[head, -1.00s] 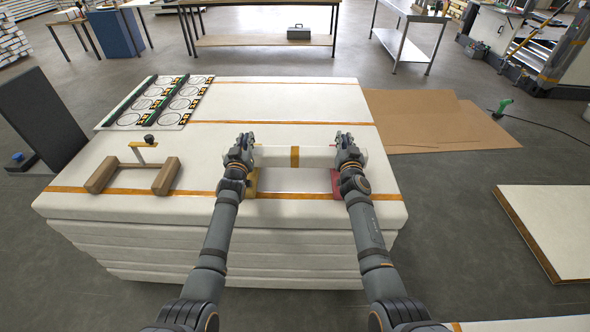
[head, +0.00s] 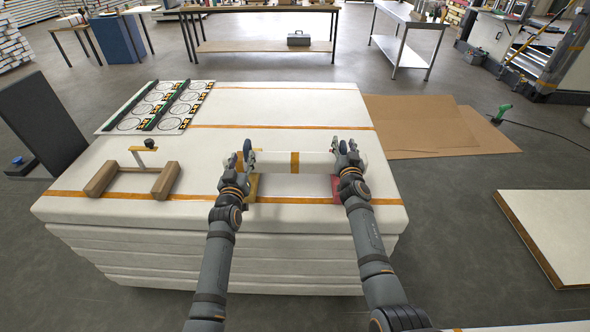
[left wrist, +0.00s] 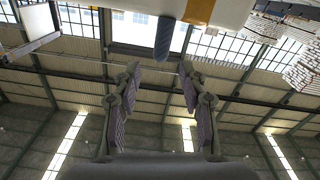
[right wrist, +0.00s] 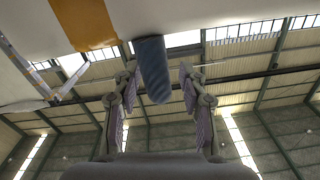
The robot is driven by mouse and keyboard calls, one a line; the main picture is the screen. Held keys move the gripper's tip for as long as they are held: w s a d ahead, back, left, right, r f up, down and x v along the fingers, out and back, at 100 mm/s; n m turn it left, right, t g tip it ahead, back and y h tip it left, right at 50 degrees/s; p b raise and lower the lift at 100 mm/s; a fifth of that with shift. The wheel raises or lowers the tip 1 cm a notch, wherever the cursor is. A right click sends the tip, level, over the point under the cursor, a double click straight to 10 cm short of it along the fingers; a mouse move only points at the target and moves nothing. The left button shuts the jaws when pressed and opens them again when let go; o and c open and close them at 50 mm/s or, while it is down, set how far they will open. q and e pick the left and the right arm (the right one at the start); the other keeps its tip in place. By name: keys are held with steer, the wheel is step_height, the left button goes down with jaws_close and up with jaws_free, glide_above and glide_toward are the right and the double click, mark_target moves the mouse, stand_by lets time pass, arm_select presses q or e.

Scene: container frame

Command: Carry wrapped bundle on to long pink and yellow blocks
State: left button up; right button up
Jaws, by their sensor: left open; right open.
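The wrapped bundle (head: 315,162) is a long white package with an orange band, lying crosswise near the front of the white stack. The yellow block (head: 251,188) and pink block (head: 338,186) show at its near side, under its left and right ends; exact contact is partly hidden. My left gripper (head: 248,157) is open at the bundle's left end. My right gripper (head: 346,149) is open at its right end. In the left wrist view a blue peg (left wrist: 164,40) sticks out below the bundle, beyond the parted fingers; the right wrist view shows another blue peg (right wrist: 152,70) near the fingertips.
The white stack (head: 285,104) has orange straps. A wooden frame with a handle (head: 135,178) lies at left, and a panel with rings (head: 155,106) behind it. Brown sheets (head: 420,122) lie on the floor at right. The stack's back middle is clear.

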steer(key=shift+s, duration=3.85)
arm_select(q)
steer(key=s, duration=0.5)
arm_select(e)
steer(key=shift+w, duration=0.1)
